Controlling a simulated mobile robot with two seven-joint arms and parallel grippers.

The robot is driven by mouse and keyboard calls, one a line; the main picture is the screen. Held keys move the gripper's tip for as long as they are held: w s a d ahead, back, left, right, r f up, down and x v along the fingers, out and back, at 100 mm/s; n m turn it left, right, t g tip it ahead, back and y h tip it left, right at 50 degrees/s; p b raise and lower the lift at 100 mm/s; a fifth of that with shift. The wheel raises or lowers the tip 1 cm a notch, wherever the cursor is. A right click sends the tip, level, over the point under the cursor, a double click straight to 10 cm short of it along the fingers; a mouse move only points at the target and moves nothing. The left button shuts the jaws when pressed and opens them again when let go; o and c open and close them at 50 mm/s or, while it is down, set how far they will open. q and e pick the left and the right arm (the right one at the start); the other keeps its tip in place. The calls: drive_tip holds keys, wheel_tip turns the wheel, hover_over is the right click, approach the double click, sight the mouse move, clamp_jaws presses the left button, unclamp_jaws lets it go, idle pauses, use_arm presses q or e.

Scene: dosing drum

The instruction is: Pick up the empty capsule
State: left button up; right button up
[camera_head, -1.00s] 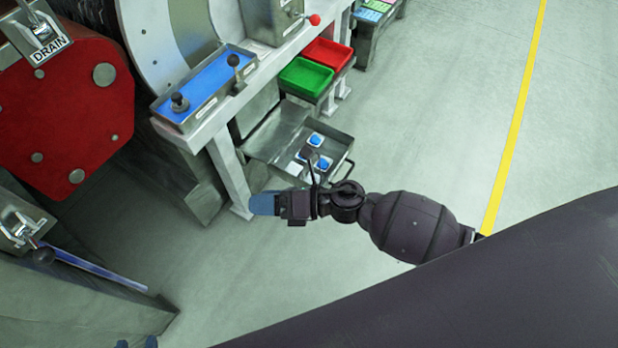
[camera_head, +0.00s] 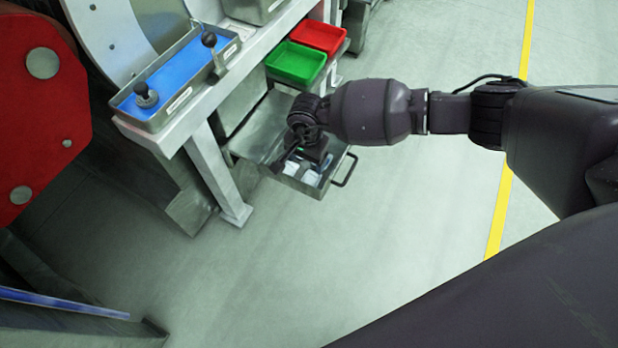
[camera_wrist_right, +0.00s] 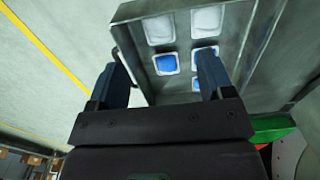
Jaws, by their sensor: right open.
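Capsules sit in a metal drawer tray (camera_head: 258,138). In the right wrist view, two have plain white tops, one at the upper left (camera_wrist_right: 159,29) and one at the upper right (camera_wrist_right: 207,19). Others show blue, such as the blue capsule (camera_wrist_right: 165,63) seen between my fingers. I cannot tell for certain which is the empty one. My right gripper (camera_wrist_right: 162,66) is open and empty, its two fingers apart and pointing at the tray (camera_wrist_right: 180,6). In the head view, my right gripper (camera_head: 306,160) is over the tray and hides part of it. My left gripper is not in view.
Green (camera_head: 297,64) and red (camera_head: 319,37) bins stand beyond the drawer. A bench with a blue lever panel (camera_head: 175,80) is to the left, its leg (camera_head: 212,165) near the tray. A drawer handle (camera_head: 346,171) sticks out on the right. The floor in front is clear.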

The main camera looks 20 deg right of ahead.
drive_tip(key=f, duration=0.1)
drive_tip(key=b, duration=0.2)
hover_over(309, 182)
drive_tip(key=f, duration=0.4)
drive_tip(key=shift+w+a+f, duration=0.15)
drive_tip(key=shift+w+f, duration=0.05)
drive_tip(key=shift+f, duration=0.1)
drive_tip(key=f, duration=0.1)
drive_tip(key=f+b, duration=0.1)
drive_tip(key=f, duration=0.1)
drive_tip(key=f+b, duration=0.1)
drive_tip(key=f, duration=0.1)
drive_tip(key=shift+s, duration=0.35)
drive_tip(key=shift+w+f, duration=0.1)
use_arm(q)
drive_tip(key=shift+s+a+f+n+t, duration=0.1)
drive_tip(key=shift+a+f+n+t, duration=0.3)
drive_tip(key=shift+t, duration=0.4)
use_arm(e)
drive_tip(key=shift+w, duration=0.1)
drive_tip(key=c, duration=0.7)
